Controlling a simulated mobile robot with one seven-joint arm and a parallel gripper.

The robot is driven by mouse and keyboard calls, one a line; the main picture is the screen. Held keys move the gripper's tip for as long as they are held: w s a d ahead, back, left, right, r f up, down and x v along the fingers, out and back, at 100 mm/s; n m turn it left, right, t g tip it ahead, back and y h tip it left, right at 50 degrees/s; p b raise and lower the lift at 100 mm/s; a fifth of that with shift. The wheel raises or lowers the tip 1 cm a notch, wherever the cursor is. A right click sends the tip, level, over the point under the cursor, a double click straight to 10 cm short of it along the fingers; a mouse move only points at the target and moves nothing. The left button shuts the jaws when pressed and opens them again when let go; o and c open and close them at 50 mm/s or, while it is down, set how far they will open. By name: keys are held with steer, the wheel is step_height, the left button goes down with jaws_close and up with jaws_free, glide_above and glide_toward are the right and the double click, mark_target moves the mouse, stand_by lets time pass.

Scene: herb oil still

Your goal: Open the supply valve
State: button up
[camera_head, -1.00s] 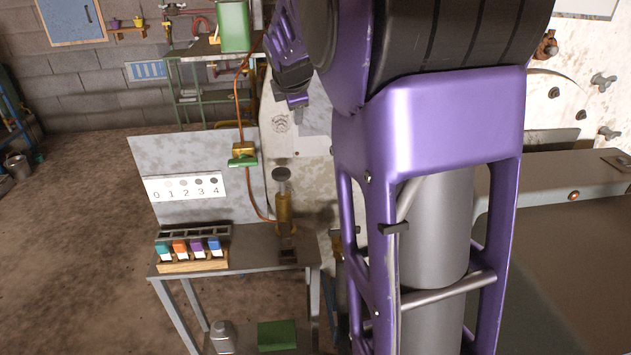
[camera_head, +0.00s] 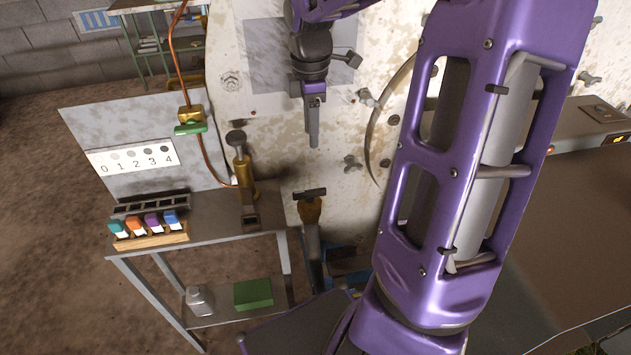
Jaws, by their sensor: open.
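A brass valve (camera_head: 191,115) with a green lever handle (camera_head: 190,128) sits on the copper pipe (camera_head: 176,60) in front of the grey backboard. The lever lies roughly level, across the line of the pipe. It is the likeliest supply valve, but no label shows. My gripper (camera_head: 313,138) hangs fingers down in front of the large pale tank wall, to the right of the valve and well apart from it. It is seen edge-on, its jaws are open, and nothing shows between them.
Wing bolts stick out of the tank (camera_head: 270,140). Floor at left is clear.

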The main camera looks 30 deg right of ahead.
mark_target(312, 190)
step_height(312, 190, down, 17)
steer(key=b, duration=0.4)
steer(key=shift+c, duration=0.4)
jaws_close()
